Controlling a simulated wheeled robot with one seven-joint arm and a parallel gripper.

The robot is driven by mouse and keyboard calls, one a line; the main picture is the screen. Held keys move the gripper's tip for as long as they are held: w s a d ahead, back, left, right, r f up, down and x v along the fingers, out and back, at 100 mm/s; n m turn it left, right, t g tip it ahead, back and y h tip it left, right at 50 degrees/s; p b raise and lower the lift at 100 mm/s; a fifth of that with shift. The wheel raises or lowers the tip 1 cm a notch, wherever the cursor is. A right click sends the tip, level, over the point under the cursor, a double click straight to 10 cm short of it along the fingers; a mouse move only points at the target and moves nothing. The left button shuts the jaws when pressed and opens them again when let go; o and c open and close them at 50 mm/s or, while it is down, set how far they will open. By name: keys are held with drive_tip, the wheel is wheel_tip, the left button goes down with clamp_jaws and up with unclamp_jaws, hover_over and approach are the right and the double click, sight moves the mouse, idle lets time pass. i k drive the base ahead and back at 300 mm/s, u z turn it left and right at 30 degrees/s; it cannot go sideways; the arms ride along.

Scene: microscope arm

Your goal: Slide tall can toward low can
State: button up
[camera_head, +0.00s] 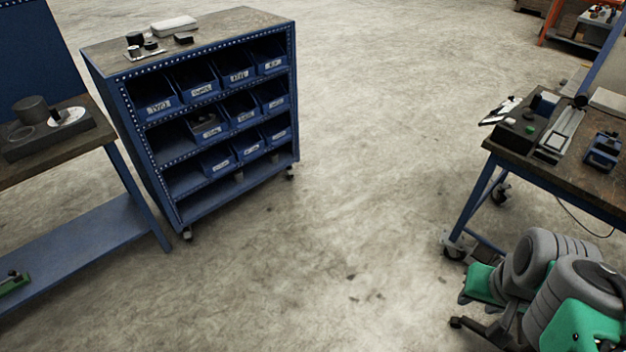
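Small items stand on the brown top of the blue cabinet at the upper left. One is a small upright dark cylinder with a pale top (134,50), which may be the tall can. Just right of it is a lower dark round piece (151,46), which may be the low can. They are too small to tell for sure. A wider dark cylinder (30,109) stands on the bench at the left edge, beside a white disc (68,117).
The blue cabinet (292,85) holds several labelled bins; a pale box (174,27) lies on top. A blue-legged bench (90,135) is at left, a cluttered workbench (575,178) at right. The middle floor is clear.

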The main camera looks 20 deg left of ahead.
sight(237, 175)
drive_tip(key=z, duration=0.15)
drive_tip(key=k, duration=0.15)
drive_tip(key=u, duration=0.2)
drive_tip(key=i, duration=1.5)
drive_tip(key=u, duration=1.05)
drive_tip(key=i, duration=0.95)
drive_tip(key=u, duration=1.6)
drive_tip(key=i, duration=0.55)
drive_tip(key=u, duration=0.55)
